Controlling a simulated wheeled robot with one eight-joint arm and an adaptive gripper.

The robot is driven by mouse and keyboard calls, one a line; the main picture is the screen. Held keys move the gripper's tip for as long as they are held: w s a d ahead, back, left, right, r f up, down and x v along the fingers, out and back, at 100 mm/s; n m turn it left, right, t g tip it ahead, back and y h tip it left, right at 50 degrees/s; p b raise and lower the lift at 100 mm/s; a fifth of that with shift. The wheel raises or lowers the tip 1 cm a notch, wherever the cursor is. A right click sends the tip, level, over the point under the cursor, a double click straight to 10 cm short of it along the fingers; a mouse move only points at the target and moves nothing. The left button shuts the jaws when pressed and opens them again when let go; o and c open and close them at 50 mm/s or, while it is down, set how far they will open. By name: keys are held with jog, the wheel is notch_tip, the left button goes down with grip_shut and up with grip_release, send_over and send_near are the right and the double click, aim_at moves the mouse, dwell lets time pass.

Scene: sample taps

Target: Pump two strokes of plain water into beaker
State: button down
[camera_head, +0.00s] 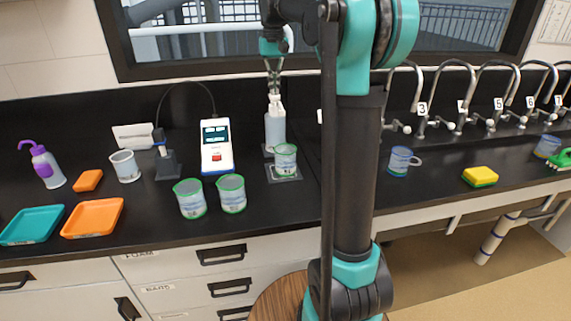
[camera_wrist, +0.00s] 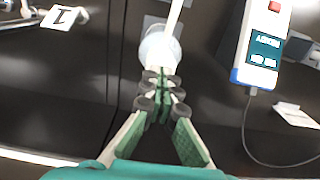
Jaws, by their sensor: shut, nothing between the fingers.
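A translucent pump bottle (camera_head: 275,130) with a white pump head stands near the back of the counter. It also shows in the wrist view (camera_wrist: 156,46), with its pale spout running toward the top of that picture. A green-rimmed beaker (camera_head: 285,162) stands just in front of the bottle on a small grey plate (camera_head: 285,176). My gripper (camera_head: 274,88) is shut and empty, pointing down directly above the pump head. In the wrist view its fingertips (camera_wrist: 164,82) overlap the pump top. I cannot tell whether they touch it.
Two green-rimmed beakers (camera_head: 190,200) (camera_head: 232,194) stand at the front left. A white meter (camera_head: 216,148) stands left of the bottle. Orange (camera_head: 93,218) and teal (camera_head: 31,226) trays lie farther left. Numbered taps (camera_head: 460,102) and a yellow sponge (camera_head: 480,175) are at right.

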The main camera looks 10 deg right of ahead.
jog(key=shift+r, duration=1.5)
jog(key=shift+f, duration=0.3)
jog(key=shift+f, duration=1.25)
jog(key=shift+r, duration=1.55)
notch_tip(320, 180, up, 6)
